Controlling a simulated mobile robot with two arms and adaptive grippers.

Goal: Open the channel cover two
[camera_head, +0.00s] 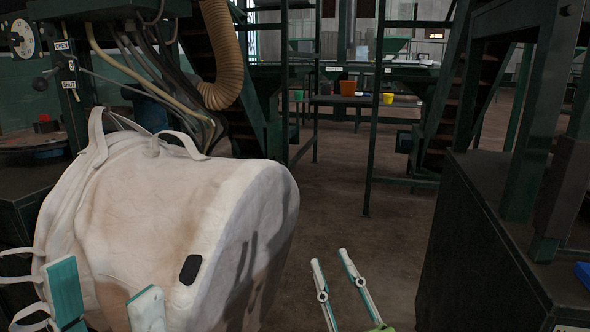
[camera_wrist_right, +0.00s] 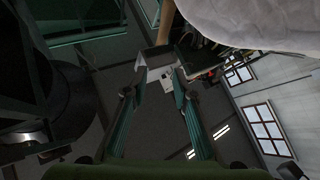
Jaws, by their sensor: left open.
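No channel cover can be made out clearly in either view. A lever (camera_head: 52,73) with OPEN and SHUT labels (camera_head: 68,85) is at the upper left in the head view. My left gripper (camera_head: 106,284) is open at the lower left, its two teal-and-white fingers apart in front of the white bulk bag (camera_head: 165,215); I cannot tell whether they touch it. My right gripper (camera_head: 330,257) is open and empty at the bottom centre, right of the bag. The right wrist view shows its fingers (camera_wrist_right: 159,85) spread, with the bag at the upper right.
A ribbed tan hose (camera_head: 222,60) and cables hang behind the bag. A dark machine cabinet (camera_head: 490,250) stands at the right. The floor (camera_head: 350,240) between bag and cabinet is clear. A bench with an orange bucket (camera_head: 347,88) and a yellow one (camera_head: 388,98) is further back.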

